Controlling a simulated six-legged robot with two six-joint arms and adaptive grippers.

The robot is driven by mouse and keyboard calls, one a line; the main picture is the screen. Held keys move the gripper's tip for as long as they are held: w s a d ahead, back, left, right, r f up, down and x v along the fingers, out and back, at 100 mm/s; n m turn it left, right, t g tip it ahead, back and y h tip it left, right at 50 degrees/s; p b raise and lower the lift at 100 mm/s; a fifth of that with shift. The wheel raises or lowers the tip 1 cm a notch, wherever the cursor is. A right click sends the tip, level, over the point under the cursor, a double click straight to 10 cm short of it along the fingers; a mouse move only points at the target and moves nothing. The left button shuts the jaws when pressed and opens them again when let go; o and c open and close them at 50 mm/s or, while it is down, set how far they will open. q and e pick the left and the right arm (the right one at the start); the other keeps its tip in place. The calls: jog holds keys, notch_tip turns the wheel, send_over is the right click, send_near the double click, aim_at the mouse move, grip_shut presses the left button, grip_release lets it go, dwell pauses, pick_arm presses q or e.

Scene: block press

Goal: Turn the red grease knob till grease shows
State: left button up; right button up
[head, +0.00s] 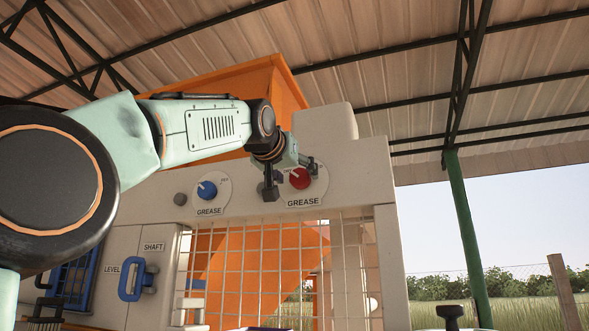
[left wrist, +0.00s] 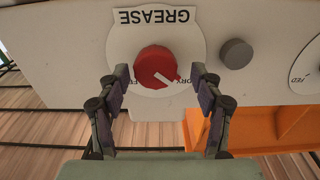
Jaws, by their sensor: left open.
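The red grease knob (head: 299,178) sits on a round white dial plate marked GREASE on the press's upper panel. In the left wrist view the red knob (left wrist: 155,66) shows upside down, its white pointer line toward the lower right. My left gripper (head: 292,181) is at the knob in the head view. In the left wrist view my left gripper (left wrist: 157,88) is open, one finger on each side of the knob's lower part, with gaps on both sides. No grease is visible. My right gripper is not in view.
A blue grease knob (head: 207,190) sits to the left on the same panel. A grey round button (left wrist: 236,54) is beside the red knob's dial. Below are a wire mesh guard (head: 262,262) and a blue handle (head: 133,279). A green post (head: 468,240) stands right.

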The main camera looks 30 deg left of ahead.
pick_arm(q)
jog(key=shift+s+d+r, duration=0.1)
jog(key=shift+d, duration=0.45)
jog(key=shift+c, duration=0.4)
jog(key=shift+a, duration=0.35)
jog(key=c, duration=0.5)
jog(key=shift+d, duration=0.1)
jog(key=c, duration=0.6)
jog(key=shift+o, duration=0.2)
